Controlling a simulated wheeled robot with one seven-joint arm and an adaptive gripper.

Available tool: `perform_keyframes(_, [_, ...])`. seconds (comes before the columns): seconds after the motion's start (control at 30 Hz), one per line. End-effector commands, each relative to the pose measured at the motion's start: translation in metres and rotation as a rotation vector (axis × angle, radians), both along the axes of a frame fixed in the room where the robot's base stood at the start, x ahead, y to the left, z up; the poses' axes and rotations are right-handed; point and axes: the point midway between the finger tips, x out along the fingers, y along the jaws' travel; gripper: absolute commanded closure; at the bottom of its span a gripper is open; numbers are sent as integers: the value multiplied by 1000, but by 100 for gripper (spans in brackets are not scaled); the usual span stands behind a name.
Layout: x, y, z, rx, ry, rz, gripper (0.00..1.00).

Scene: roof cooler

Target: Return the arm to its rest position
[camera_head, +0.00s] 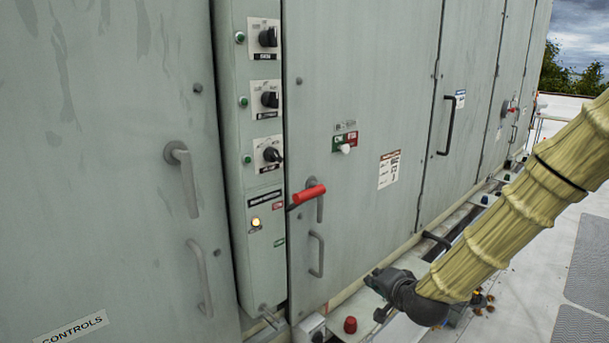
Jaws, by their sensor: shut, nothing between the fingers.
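My arm (520,220), in a yellowish ribbed cover, reaches in from the right edge of the head view and slopes down to the left. My gripper (376,280) is at its lower end, dark grey and shut, with nothing seen in it. It is low in front of the cabinet's base, right of the red-handled lever (309,194) and clear of it in the picture. The gap between my gripper and the base ledge behind it cannot be judged from this one view.
A grey-green cabinet (360,80) fills the left and middle. Door handles (451,125) stick out. A red cap (350,324) stands low near my gripper. Pale roof floor (530,270) lies open at the right.

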Motion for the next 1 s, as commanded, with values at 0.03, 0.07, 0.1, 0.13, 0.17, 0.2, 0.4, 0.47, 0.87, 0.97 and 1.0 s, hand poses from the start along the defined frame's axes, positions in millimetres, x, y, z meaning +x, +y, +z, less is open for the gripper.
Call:
perform_keyframes(0.03, [-13,1,-29,-36,46,17,100])
perform_keyframes(0.07, [-21,1,-45,-58,72,28,100])
perform_keyframes(0.1, [-32,2,-66,-89,104,45,100])
perform_keyframes(0.13, [-41,1,-80,-112,128,57,100])
perform_keyframes(0.17, [-50,1,-96,-134,153,70,100])
perform_keyframes(0.2, [-63,1,-115,-163,187,90,100])
perform_keyframes(0.4, [-136,-2,-205,-304,355,196,100])
perform_keyframes(0.47, [-161,-4,-229,-345,407,233,100])
perform_keyframes(0.87, [-346,-23,-347,-573,738,532,100])
perform_keyframes(0.97, [-389,-29,-363,-612,806,607,100])
perform_keyframes(1.0, [-403,-31,-367,-624,827,635,100])
